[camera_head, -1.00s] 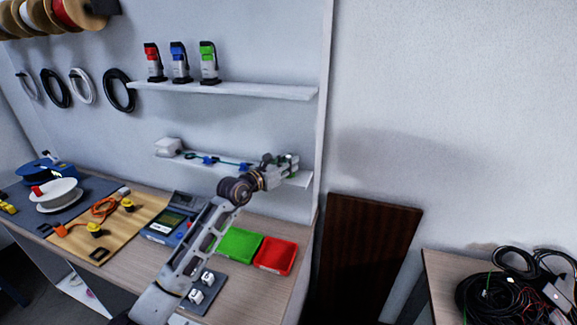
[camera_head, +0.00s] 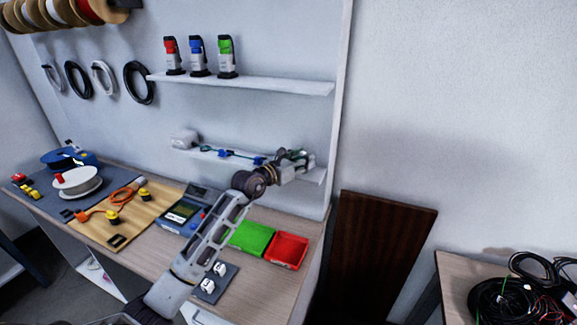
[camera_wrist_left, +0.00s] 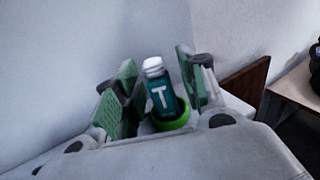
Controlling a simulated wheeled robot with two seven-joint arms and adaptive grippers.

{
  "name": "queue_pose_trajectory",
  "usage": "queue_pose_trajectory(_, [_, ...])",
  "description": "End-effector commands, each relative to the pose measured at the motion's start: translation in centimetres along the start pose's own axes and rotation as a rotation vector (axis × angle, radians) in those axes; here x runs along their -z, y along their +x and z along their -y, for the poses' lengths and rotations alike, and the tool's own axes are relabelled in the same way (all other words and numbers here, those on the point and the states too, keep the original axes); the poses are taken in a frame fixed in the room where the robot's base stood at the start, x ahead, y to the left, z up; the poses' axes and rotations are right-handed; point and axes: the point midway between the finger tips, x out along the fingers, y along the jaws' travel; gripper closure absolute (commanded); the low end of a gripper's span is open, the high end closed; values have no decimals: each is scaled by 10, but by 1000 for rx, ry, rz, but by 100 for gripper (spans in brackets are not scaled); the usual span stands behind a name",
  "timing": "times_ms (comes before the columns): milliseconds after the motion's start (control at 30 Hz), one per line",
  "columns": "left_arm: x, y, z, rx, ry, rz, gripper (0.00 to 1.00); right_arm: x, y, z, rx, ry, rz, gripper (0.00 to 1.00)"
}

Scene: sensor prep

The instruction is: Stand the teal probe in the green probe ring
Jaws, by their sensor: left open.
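The teal probe (camera_wrist_left: 158,100), with a white letter T and a pale cap, stands nearly upright in the left wrist view. Its lower end is within the green probe ring (camera_wrist_left: 177,122), whose rim shows around the base. My left gripper (camera_wrist_left: 153,86) is open, with its green-padded fingers on either side of the probe and gaps beside it. In the head view my left gripper (camera_head: 296,162) is at the right end of the lower shelf (camera_head: 225,155). The probe and ring are mostly hidden there. My right gripper is not in view.
Red, blue and green-topped devices stand on the upper shelf (camera_head: 290,87). Green (camera_head: 252,238) and red (camera_head: 287,250) trays lie on the bench below my arm. A dark brown board (camera_head: 375,255) leans right of the bench. Cables lie on a table at far right.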

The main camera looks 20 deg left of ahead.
Motion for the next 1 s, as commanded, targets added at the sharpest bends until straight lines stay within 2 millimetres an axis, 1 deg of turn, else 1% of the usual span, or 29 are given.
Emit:
queue_pose_trajectory(267, [1,-19,0,0,0,0,59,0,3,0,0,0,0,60])
queue_pose_trajectory(1000, [1,-94,0,0,0,0,59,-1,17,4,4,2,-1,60])
